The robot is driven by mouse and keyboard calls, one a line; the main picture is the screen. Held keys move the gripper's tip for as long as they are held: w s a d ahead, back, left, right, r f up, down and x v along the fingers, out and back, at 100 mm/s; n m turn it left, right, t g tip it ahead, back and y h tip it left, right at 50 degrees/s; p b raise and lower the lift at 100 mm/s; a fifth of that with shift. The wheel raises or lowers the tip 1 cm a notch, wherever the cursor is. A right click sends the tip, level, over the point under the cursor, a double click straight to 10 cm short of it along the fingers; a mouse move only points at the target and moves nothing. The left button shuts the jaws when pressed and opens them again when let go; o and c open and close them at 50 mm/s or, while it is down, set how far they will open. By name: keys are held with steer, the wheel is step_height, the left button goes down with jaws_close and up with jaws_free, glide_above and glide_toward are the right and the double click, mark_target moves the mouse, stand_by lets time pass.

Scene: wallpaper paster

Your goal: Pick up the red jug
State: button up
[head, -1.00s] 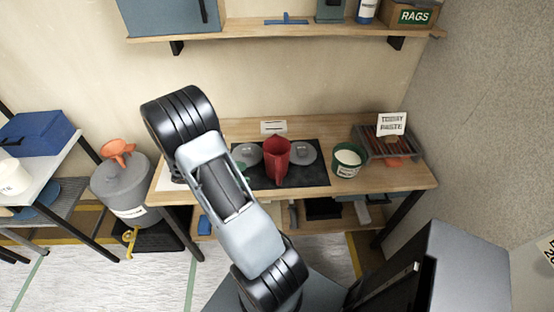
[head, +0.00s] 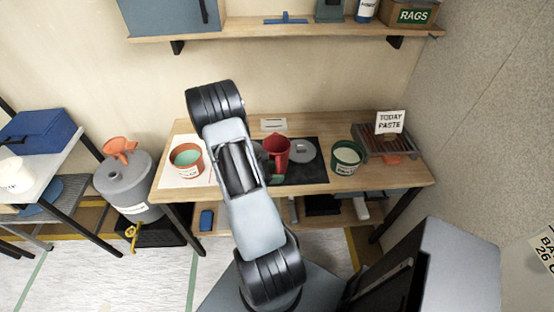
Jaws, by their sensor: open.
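The red jug (head: 277,156) stands upright on the dark mat (head: 308,178) on the wooden workbench, just right of my arm in the head view. Its lower left side is close to the arm's outline, and part of the area beside it is covered. I cannot tell how far the gripper is from the jug.
A grey disc (head: 303,151) lies right of the jug, with a green pot of pale paste (head: 346,158) beyond it. A wire rack with a sign (head: 388,143) is at the bench's right end. An orange-rimmed pot (head: 187,160) stands left. A shelf (head: 285,28) hangs above.

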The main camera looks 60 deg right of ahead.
steer(key=shift+x, duration=0.75)
jaws_close()
